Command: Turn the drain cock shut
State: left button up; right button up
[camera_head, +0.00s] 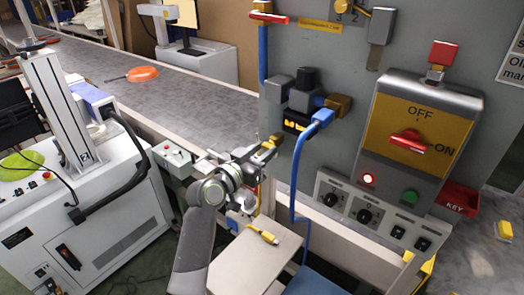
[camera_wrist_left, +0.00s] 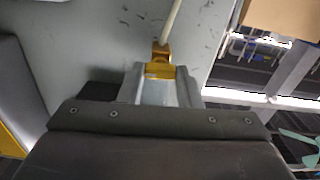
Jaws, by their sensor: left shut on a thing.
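My left gripper (camera_head: 262,151) comes in from the left and reaches the lower left edge of the grey panel. In the left wrist view its fingers (camera_wrist_left: 160,82) are shut on a small brass-yellow fitting (camera_wrist_left: 160,69), which I take for the drain cock. A pale thin rod or pipe (camera_wrist_left: 171,22) runs up from the fitting. In the head view the brass cock (camera_head: 275,140) shows only in part at the fingertips, so its angle is hard to read. My right gripper is not in view.
The grey panel (camera_head: 235,100) carries a red-handled valve (camera_head: 268,16), a blue hose (camera_head: 298,170) and a switch box with a red knob (camera_head: 407,141). A pale shelf (camera_head: 255,262) with a yellow plug (camera_head: 262,236) lies below my gripper. The conveyor (camera_head: 195,95) holds an orange pan (camera_head: 142,74).

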pick_arm(q)
jog(key=n+p, duration=0.1)
jog(key=n, duration=0.4)
jog(key=shift+r+n+p, duration=0.1)
jog(key=shift+n+p, duration=0.2)
jog(key=shift+p, duration=0.1)
jog(key=n+p, duration=0.2)
jog(key=n, duration=0.3)
jog(key=n+p, duration=0.1)
jog(key=n, duration=0.2)
jog(key=shift+n, duration=0.4)
jog(key=shift+n+p, duration=0.35)
jog(key=shift+n, duration=1.05)
jog(key=o, duration=1)
